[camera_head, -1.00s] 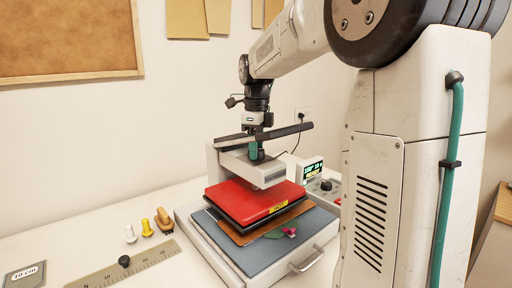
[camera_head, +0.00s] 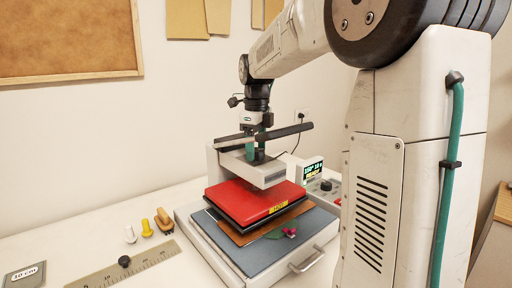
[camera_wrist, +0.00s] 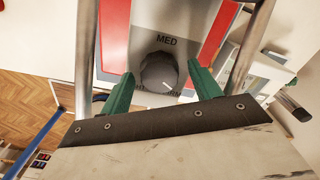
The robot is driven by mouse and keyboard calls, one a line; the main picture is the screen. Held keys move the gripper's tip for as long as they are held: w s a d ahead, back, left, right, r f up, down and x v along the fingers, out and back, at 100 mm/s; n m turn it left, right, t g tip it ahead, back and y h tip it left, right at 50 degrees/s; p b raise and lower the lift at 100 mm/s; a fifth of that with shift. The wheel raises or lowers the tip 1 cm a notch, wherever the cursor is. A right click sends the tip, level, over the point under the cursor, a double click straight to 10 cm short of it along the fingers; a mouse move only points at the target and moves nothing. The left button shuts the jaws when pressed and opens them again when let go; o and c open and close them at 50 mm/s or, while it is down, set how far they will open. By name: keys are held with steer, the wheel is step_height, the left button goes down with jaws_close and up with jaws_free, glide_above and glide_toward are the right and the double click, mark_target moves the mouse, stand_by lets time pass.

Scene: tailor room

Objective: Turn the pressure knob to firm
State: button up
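The heat press (camera_head: 268,177) stands on the table in the head view, with its red upper plate raised over the grey bed. The dark pressure knob (camera_wrist: 158,71) shows in the wrist view on the pale top of the press. The label MED (camera_wrist: 166,41) is above it; labels at its lower left and lower right are partly hidden. The knob's white pointer mark points to the lower right. My gripper (camera_wrist: 160,71) is open, its green fingers on either side of the knob with visible gaps. In the head view, my gripper is over the press head.
The press's dark handle bar (camera_head: 290,131) runs close beside my gripper. A control box with a lit display (camera_head: 312,170) is right of the press. A ruler (camera_head: 130,268) and small stamps lie left. A brown piece with a pink flower (camera_head: 290,232) is on the bed.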

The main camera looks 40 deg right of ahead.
mark_target(256, 149)
step_height(256, 149, up, 8)
steer(key=shift+f, duration=0.1)
stand_by(0.5)
stand_by(0.4)
